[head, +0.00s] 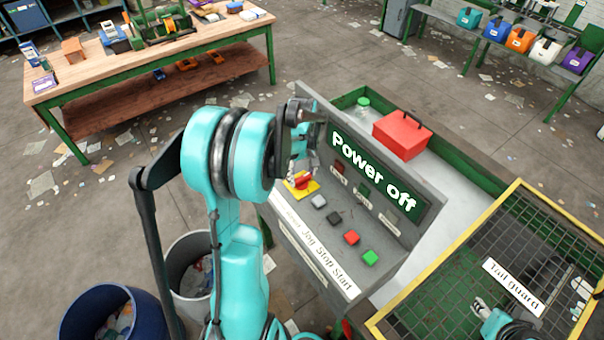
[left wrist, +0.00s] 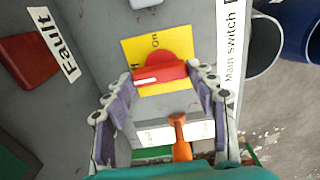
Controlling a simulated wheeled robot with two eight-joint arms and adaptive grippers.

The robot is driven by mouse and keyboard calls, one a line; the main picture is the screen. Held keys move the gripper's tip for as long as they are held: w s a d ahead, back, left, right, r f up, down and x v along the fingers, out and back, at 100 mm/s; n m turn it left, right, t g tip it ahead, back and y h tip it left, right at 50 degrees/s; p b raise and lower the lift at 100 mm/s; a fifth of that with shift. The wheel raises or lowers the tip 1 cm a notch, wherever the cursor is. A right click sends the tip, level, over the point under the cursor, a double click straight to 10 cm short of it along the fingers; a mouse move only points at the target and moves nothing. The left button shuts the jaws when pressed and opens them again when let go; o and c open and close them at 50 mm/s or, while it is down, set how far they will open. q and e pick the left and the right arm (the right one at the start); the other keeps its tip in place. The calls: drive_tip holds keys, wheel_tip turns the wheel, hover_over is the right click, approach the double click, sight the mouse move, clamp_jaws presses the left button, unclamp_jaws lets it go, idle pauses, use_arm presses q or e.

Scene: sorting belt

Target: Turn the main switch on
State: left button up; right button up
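The main switch is a red knob (head: 302,181) on a yellow plate at the panel's left end. In the left wrist view the red knob (left wrist: 160,70) has a white line lying nearly level across it, and "On" is printed on the plate above. My left gripper (left wrist: 160,80) is open, with one finger on each side of the knob; I cannot tell whether they touch it. In the head view the left gripper (head: 308,155) is partly hidden by its wrist. The panel display (head: 372,172) reads "Power off". My right gripper (head: 481,307) is over the mesh guard.
Black, red and green buttons (head: 370,257) sit to the right of the knob. A red box (head: 402,135) stands behind the panel. The mesh guard (head: 520,235) is at the right. Bins (head: 108,312) stand on the floor at lower left. A workbench (head: 150,65) is further back.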

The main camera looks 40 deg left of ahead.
use_arm(q)
drive_tip(key=shift+m, duration=0.3)
drive_tip(key=m+b, duration=0.1)
drive_tip(key=m, duration=0.2)
drive_tip(key=shift+m, duration=0.3)
drive_tip(key=m+b, duration=0.1)
drive_tip(key=m, duration=0.3)
drive_tip(key=shift+s+d+m+b, duration=0.1)
drive_tip(key=shift+m+b, duration=0.2)
drive_tip(key=m, duration=0.4)
drive_tip(key=shift+b, duration=0.4)
drive_tip(key=m, duration=0.5)
drive_tip(key=shift+s+b, duration=0.1)
drive_tip(key=shift+b, duration=0.2)
drive_tip(key=o, duration=1.2)
drive_tip(key=shift+c, duration=0.2)
